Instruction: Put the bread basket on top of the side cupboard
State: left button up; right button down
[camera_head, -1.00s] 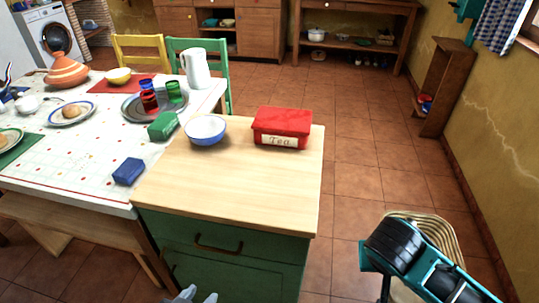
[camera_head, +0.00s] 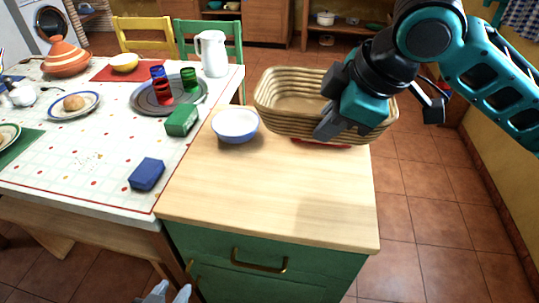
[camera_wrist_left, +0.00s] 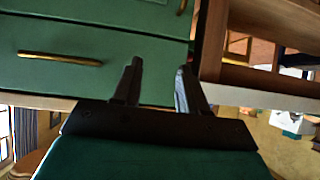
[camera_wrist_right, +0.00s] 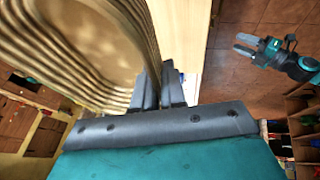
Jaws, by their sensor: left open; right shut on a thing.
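The bread basket (camera_head: 285,112) is an empty wicker basket with ribbed sides. My right gripper (camera_head: 330,122) is shut on its rim and holds it over the back right of the side cupboard. The basket's ribbed wall (camera_wrist_right: 85,45) also fills the upper left of the right wrist view. The side cupboard has a light wooden top (camera_head: 270,195) and green drawer fronts; the front and middle of the top are bare. My left gripper (camera_head: 167,292) is low in front of the cupboard, open and empty. In the left wrist view its fingers (camera_wrist_left: 155,85) face the green drawers.
A blue-and-white bowl (camera_head: 236,125) stands on the cupboard top left of the basket. The red tea tin (camera_head: 322,144) is mostly hidden behind the basket. The laid table (camera_head: 75,185) adjoins the cupboard on the left, with a blue block (camera_head: 147,174) near its edge.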

jog(key=shift+f, duration=0.25)
notch_tip(320, 180, down, 19)
jog(key=b, duration=0.5)
jog(key=shift+s, duration=0.1)
jog(key=shift+f, duration=0.15)
pick_arm(q)
jog(key=shift+w+d+f+h, duration=0.15)
jog(key=shift+w+d+f, duration=0.1)
jog(key=shift+d+f, duration=0.3)
jog(key=shift+w+d+f+h, duration=0.15)
jog(key=shift+w+d+f, duration=0.1)
jog(key=shift+d+f, duration=0.3)
pick_arm(e)
jog(key=c, duration=1.2)
grip_release()
pick_arm(q)
jog(key=shift+r, duration=0.1)
